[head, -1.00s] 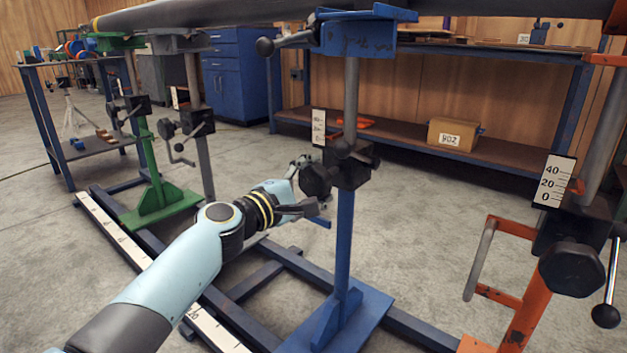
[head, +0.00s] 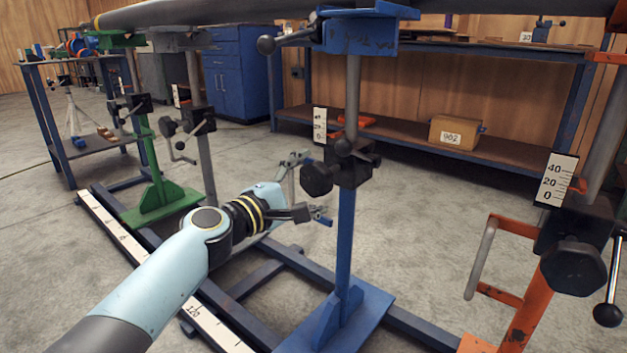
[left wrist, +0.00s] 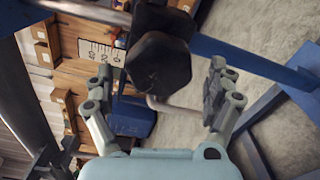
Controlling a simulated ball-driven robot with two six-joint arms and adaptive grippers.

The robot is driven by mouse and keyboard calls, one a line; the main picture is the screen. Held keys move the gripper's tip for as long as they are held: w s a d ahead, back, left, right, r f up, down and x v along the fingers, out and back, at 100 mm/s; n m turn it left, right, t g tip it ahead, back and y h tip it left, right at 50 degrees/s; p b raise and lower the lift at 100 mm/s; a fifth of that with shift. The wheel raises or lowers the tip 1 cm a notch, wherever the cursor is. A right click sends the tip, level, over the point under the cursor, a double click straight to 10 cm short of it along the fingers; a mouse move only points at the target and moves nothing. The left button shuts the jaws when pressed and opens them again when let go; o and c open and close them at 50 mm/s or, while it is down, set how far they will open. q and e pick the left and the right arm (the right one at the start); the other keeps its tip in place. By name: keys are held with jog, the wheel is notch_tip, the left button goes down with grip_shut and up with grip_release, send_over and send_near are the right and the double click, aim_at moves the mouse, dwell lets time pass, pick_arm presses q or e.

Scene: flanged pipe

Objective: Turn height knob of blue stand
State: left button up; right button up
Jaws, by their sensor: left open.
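The blue stand (head: 344,235) stands upright on a blue foot, with a black clamp block on its post. Its dark faceted knob (head: 316,179) sticks out on the left of that block. In the left wrist view the knob (left wrist: 158,65) faces the camera, between the two fingers in the picture. My left gripper (head: 306,187) is open and empty just left of the knob, one finger above and one below its level. It also shows open in the left wrist view (left wrist: 160,88). Whether either finger touches the knob is unclear. My right gripper is not seen.
A small scale plate (head: 319,126) sits beside the clamp block. The grey pipe (head: 240,12) runs overhead. An orange stand (head: 525,310) is at the right and a green stand (head: 155,175) at the left.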

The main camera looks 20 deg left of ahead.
pick_arm(q)
jog(key=v, duration=0.9)
jog(key=shift+s+a, duration=0.15)
jog(key=shift+s, duration=0.2)
